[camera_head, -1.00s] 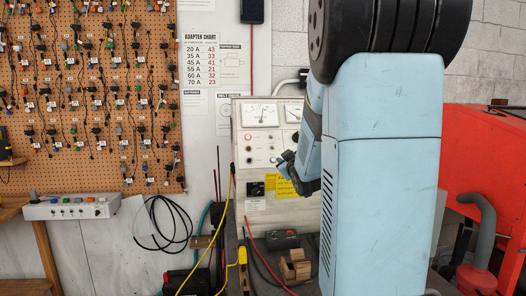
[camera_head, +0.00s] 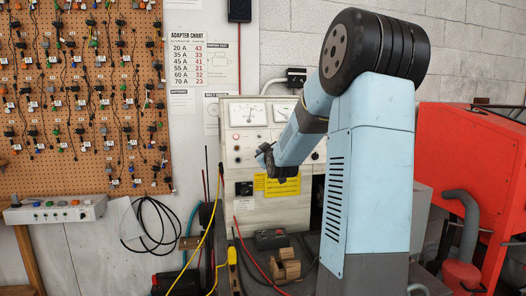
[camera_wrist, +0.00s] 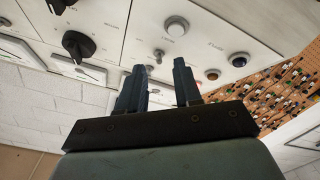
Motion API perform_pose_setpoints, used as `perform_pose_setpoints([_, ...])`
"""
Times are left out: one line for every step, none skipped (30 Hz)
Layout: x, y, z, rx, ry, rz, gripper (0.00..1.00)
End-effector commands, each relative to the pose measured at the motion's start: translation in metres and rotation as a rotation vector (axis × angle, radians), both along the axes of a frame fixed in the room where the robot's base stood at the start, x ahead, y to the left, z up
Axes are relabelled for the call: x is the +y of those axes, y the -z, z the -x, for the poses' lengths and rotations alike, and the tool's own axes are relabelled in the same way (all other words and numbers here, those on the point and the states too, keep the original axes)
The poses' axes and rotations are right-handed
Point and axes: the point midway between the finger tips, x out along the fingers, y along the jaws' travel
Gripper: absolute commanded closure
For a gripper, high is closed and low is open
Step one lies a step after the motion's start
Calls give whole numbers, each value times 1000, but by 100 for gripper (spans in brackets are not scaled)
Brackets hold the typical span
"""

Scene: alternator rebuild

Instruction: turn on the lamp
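My gripper (camera_head: 264,157) is in front of the light panel of the test bench (camera_head: 243,143). In the wrist view my gripper (camera_wrist: 160,68) shows two dark fingers apart with nothing held between them. A small metal toggle switch (camera_wrist: 158,53) on the panel appears in the gap between the fingertips; I cannot tell whether they touch it. Beside it is a round pale lamp or button (camera_wrist: 176,26) in a metal ring. An amber round piece (camera_wrist: 212,74) and a dark round one (camera_wrist: 238,60) sit to the right. I cannot tell which piece is the lamp, and none looks clearly lit.
Black knobs (camera_wrist: 78,45) and gauges (camera_wrist: 78,69) are on the panel at the left of the wrist view. A red machine (camera_head: 470,170) stands right.

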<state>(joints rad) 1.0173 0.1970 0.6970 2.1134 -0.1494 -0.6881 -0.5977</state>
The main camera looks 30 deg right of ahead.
Motion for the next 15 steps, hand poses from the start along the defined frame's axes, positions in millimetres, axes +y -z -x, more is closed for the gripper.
perform_pose_setpoints([-2, 0, -6, 0, 0, -1, 66])
perform_pose_setpoints([-2, 0, -9, 0, 1, -2, 66])
perform_pose_setpoints([-3, 0, -12, 0, 0, -2, 66])
perform_pose_setpoints([-4, 0, -15, 0, 0, -1, 66])
perform_pose_setpoints([-4, 0, -17, -1, -1, 0, 66])
perform_pose_setpoints([-4, 0, -19, -1, -1, 0, 66])
perform_pose_setpoints([-5, 0, -21, 0, 0, -1, 66])
perform_pose_setpoints([-5, 0, -22, 0, 0, -1, 66])
perform_pose_setpoints([-6, 0, -24, 0, 0, -1, 66])
perform_pose_setpoints([-6, 0, -25, 0, 0, -1, 66])
perform_pose_setpoints([-6, 0, -25, 0, 0, 0, 66])
perform_pose_setpoints([-6, 0, -26, 0, 0, 0, 66])
perform_pose_setpoints([-6, 0, -26, 0, 0, 0, 66])
perform_pose_setpoints([-6, 0, -26, 0, 1, 1, 66])
perform_pose_setpoints([-6, 0, -26, 0, 0, 1, 66])
